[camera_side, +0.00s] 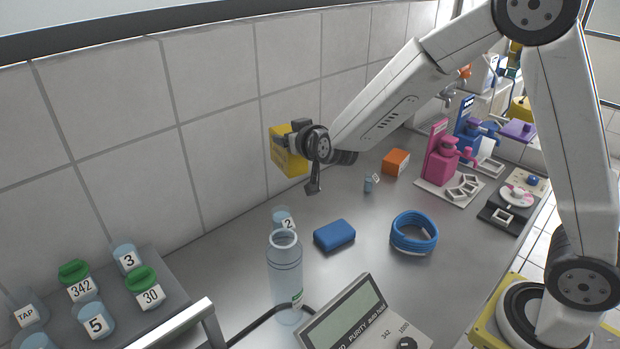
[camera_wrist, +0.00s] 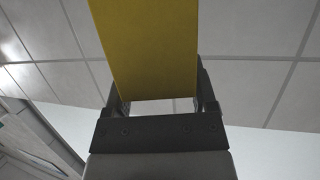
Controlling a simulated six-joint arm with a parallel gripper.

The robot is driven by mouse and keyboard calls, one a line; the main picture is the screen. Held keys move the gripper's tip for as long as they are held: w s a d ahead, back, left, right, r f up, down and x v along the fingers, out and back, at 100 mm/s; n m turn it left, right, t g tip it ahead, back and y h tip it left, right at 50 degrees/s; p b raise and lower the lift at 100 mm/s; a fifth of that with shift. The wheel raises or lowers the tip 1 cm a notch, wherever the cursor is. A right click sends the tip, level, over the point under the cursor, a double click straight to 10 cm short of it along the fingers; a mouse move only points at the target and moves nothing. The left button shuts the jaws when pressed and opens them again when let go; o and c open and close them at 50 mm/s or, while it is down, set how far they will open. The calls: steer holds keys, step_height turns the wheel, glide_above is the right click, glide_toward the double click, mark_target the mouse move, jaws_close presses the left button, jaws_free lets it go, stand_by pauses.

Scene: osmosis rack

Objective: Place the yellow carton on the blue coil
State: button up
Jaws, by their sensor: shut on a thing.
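The yellow carton (camera_side: 284,153) is held up in the air near the tiled wall in the side view. My gripper (camera_side: 297,143) is shut on it, and the gripper body covers part of the carton's right side. In the wrist view the carton (camera_wrist: 145,50) stands between the two fingers of my gripper (camera_wrist: 158,100). The blue coil (camera_side: 413,233) lies flat on the metal bench, right of and below the carton in the side view. Nothing rests on the coil.
A blue block (camera_side: 334,235) lies left of the coil. A clear bottle (camera_side: 285,272) and a meter (camera_side: 352,318) stand in front. An orange box (camera_side: 396,162) and a pink device (camera_side: 447,160) are behind. Numbered jars (camera_side: 92,318) stand on a shelf at left.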

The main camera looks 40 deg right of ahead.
steer(key=s+d+f+m+g+h, duration=0.2)
steer(key=s+d+m+g+h, duration=0.3)
steer(key=s, duration=0.7)
steer(key=s+d+f+m+g+h, duration=0.2)
steer(key=s+d+m+g+h, duration=0.4)
steer(key=s+d+m+g, duration=0.3)
steer(key=s+d+m, duration=0.1)
steer(key=s+d, duration=0.1)
steer(key=s, duration=0.1)
steer(key=shift+d+f, duration=0.3)
steer(key=shift+d, duration=0.05)
steer(key=shift+w+f, duration=0.1)
steer(key=shift+f, duration=2.1)
steer(key=shift+f, duration=1.8)
steer(key=shift+f, duration=0.15)
